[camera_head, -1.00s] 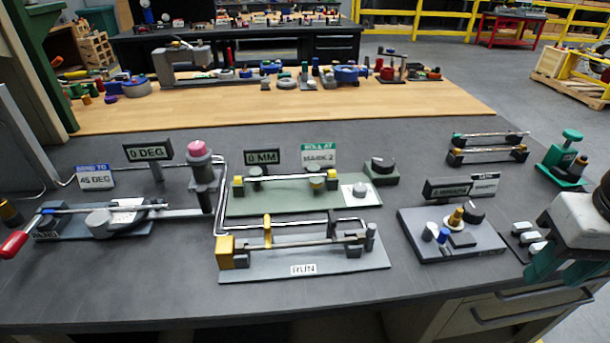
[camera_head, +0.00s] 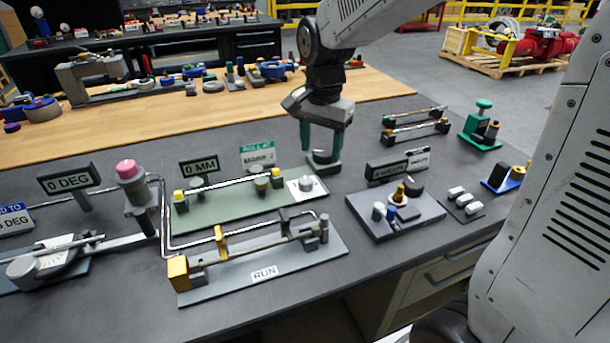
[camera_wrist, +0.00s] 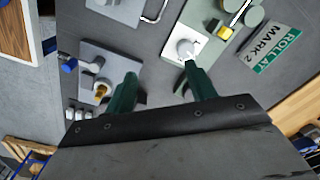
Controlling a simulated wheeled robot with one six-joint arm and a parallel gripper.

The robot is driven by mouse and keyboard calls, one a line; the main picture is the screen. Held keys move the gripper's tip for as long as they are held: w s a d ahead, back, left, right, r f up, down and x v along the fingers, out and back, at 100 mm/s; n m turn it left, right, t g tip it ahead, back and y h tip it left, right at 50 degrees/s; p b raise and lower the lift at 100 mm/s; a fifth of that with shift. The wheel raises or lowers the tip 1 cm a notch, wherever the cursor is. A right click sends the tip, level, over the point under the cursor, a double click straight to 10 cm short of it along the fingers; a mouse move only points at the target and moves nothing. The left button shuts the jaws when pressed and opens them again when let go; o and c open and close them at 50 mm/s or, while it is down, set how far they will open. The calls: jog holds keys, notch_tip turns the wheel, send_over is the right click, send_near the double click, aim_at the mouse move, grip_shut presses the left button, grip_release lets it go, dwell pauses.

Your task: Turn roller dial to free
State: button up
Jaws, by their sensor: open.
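The roller station is a green plate (camera_head: 222,208) with a bar between yellow-topped posts. At its right end a grey round dial knob (camera_head: 306,184) sits on a white square. That knob also shows in the wrist view (camera_wrist: 186,48), just beyond the tip of the right finger. I cannot read its marks. A dark knob on a green base (camera_head: 325,167) stands just behind the plate, mostly covered by my fingers. My gripper (camera_head: 321,152) points down above this base, behind the white square. Its green fingers are apart with nothing between them, also in the wrist view (camera_wrist: 160,72).
A "0 MM" display (camera_head: 199,166) and a "ROLL AT" sign (camera_head: 257,155) stand behind the plate. The "RUN" fixture (camera_head: 262,272) lies in front. A grey block with small knobs (camera_head: 397,217) is at right. Bare bench separates it from the roller plate.

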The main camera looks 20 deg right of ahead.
aim_at(305, 180)
jog(key=w+f+m, duration=0.1)
jog(key=w, duration=0.1)
jog(key=w+f, duration=0.1)
jog(key=f, duration=0.1)
jog(key=w+a+f+m, duration=0.1)
jog(key=w, duration=0.1)
jog(key=shift+w+f+m, duration=0.2)
jog(key=shift+w+m, duration=0.1)
jog(key=shift+w+f, duration=0.25)
jog(key=shift+f, duration=0.05)
notch_tip(305, 180, down, 8)
jog(key=shift+r, duration=0.15)
jog(key=c, duration=1)
